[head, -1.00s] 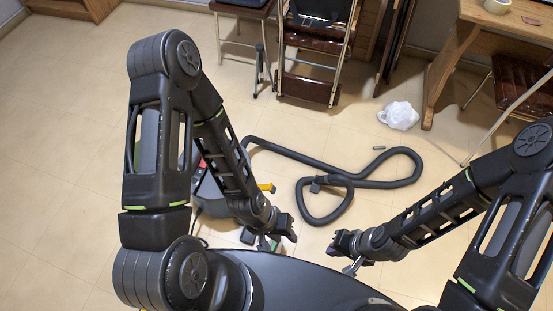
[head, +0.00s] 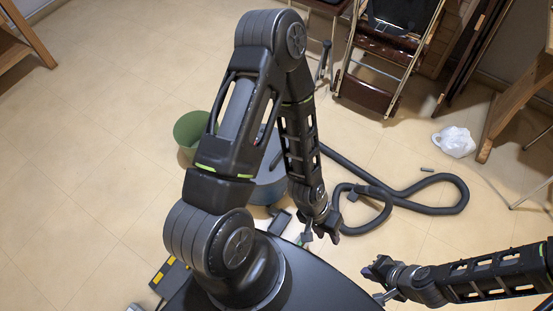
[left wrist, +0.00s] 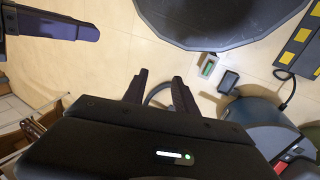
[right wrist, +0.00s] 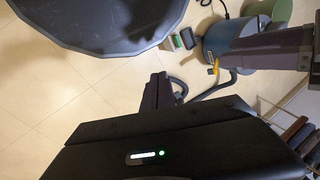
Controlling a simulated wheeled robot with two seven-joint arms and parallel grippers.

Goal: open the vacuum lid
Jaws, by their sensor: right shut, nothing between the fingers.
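The grey-blue vacuum (head: 268,187) stands on the floor, largely hidden behind my left arm in the head view. Its rounded body shows at the lower right of the left wrist view (left wrist: 252,118), with a red part (left wrist: 297,152). It also shows in the right wrist view (right wrist: 226,36), with a yellow part (right wrist: 215,66) beside it. I cannot tell how the lid stands. My left gripper (head: 322,232) is open and empty, just in front of the vacuum and apart from it. My right gripper (head: 378,272) is shut and empty, further right over the floor.
The black hose (head: 430,208) lies looped on the floor right of the vacuum. A green bin (head: 190,132) stands behind the vacuum.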

